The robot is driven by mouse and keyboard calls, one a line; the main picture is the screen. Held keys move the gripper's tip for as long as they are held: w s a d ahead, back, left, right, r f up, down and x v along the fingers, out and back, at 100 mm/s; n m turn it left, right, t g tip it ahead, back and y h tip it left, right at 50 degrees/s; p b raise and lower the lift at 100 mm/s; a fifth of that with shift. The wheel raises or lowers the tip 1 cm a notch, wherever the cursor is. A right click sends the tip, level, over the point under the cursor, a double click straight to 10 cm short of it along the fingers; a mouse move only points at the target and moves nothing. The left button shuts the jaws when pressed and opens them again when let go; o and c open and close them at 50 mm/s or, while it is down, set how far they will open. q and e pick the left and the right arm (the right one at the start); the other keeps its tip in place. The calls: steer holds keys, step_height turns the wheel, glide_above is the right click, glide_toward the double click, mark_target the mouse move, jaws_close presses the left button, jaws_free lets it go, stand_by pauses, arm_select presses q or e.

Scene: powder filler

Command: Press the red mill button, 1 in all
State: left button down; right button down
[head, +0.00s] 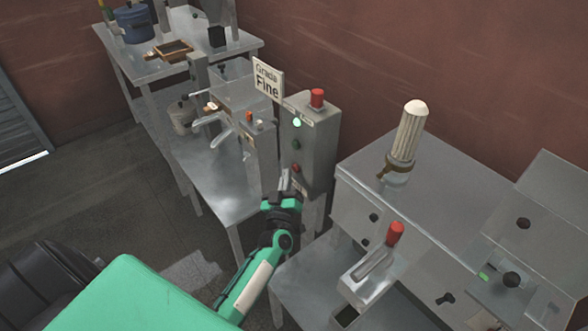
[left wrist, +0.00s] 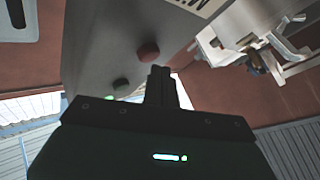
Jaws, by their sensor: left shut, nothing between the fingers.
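A grey control box (head: 318,150) stands in the middle of the head view. My left gripper (head: 285,182) is shut and empty, just below and left of the red button. In the left wrist view the red button (left wrist: 148,50) is close to the shut fingertips (left wrist: 161,69), with the dark button (left wrist: 121,84) beside it. I cannot tell whether the fingertips touch the red button. My right gripper is not in view.
A steel machine (head: 410,205) with a red-knobbed lever (head: 396,233) stands right. A bench with a spouted machine (head: 222,132) is left.

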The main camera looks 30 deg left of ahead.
arm_select(q)
steer(key=shift+w+d, duration=0.1)
steer(key=shift+w, duration=0.1)
stand_by(0.3)
steer(key=shift+w+d, duration=0.15)
steer(key=shift+w, duration=0.25)
stand_by(0.3)
steer(key=shift+s, duration=0.1)
steer(key=shift+s+a+p, duration=0.3)
steer(key=shift+s+a, duration=0.05)
steer(key=shift+s, duration=0.4)
steer(key=s, duration=0.1)
steer(key=s+a+p, duration=0.1)
steer(key=s, duration=0.1)
steer(key=s+a, duration=0.1)
steer(key=shift+s, duration=0.3)
steer(key=shift+d, duration=0.1)
stand_by(0.7)
